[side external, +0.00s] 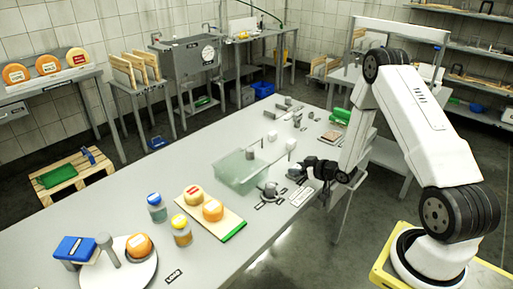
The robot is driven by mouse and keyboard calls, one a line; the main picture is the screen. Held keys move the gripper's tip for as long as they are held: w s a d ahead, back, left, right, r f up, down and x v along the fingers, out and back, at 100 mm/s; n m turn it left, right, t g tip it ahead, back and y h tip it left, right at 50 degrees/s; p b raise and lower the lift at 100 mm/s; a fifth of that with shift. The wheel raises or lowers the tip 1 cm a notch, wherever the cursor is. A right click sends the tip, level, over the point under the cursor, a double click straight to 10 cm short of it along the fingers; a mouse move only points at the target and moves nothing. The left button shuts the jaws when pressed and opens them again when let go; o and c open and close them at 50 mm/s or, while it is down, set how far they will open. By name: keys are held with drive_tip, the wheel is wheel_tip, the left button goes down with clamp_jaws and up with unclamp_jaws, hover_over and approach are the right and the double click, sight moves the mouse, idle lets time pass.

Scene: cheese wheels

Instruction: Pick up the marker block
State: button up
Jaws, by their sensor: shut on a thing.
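My gripper (305,168) is dark and reaches in from the right, low over the right edge of the long grey table (140,205). It is shut on a small piece at its fingertips, which I take to be the marker block (295,175). The block is mostly hidden by the dark fingers, and I cannot tell whether it touches the table.
A grey metal piece (270,189) and a white label plate (301,196) lie close to my gripper. A clear greenish tray (238,181) stands left of it. A board (232,224) with cheese wheels and two jars (182,232) are nearer the camera.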

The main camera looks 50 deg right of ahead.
drive_tip(key=shift+r, duration=0.15)
wheel_tip(320, 180, up, 10)
idle(1.0)
drive_tip(key=shift+w+a, duration=0.1)
idle(0.5)
drive_tip(key=w+a+r, duration=0.2)
drive_tip(key=a, duration=0.9)
drive_tip(key=w+a+r, duration=0.2)
drive_tip(key=a, duration=0.9)
drive_tip(key=shift+a+r, duration=0.15)
drive_tip(key=shift+r, duration=0.05)
